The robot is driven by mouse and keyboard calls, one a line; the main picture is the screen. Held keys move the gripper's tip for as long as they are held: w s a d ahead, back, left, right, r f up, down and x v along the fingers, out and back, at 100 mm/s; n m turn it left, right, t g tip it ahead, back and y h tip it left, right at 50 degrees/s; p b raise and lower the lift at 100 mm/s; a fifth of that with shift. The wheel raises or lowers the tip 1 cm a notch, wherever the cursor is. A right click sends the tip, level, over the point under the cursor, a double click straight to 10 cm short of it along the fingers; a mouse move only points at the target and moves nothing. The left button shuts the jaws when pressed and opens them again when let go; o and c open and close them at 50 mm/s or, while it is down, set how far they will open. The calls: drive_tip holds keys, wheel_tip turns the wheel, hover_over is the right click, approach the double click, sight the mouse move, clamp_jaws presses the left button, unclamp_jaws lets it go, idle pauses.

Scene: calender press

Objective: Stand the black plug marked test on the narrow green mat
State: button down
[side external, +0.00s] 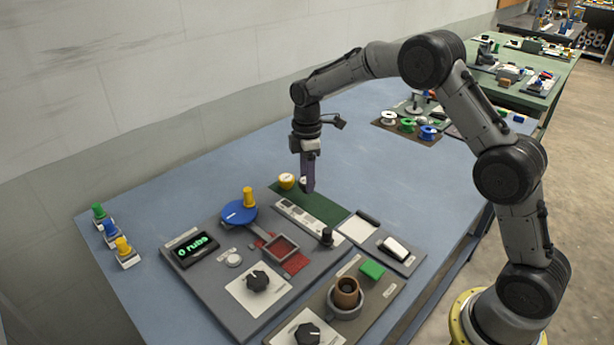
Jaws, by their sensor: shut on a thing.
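The narrow green mat (325,209) lies on the blue table behind the grey press panel. My gripper (307,190) points straight down over the left part of the mat, with its tips low. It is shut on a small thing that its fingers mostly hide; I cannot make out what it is. A pale patch shows beside the fingers. A black plug (326,237) stands upright on the panel at the near right end of the light strip, apart from my gripper. Its marking is too small to read.
The panel carries a blue disc (239,213) with a yellow peg, a red tray (282,249) and a display (190,246). Several coloured spools stand behind right. Bare table lies left of the mat.

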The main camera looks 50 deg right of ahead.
drive_tip(key=shift+f, duration=0.2)
idle(0.4)
drive_tip(key=shift+f, duration=0.6)
drive_tip(key=shift+f, duration=0.6)
idle(1.0)
drive_tip(key=shift+c, duration=1)
unclamp_jaws()
drive_tip(key=shift+o, duration=1)
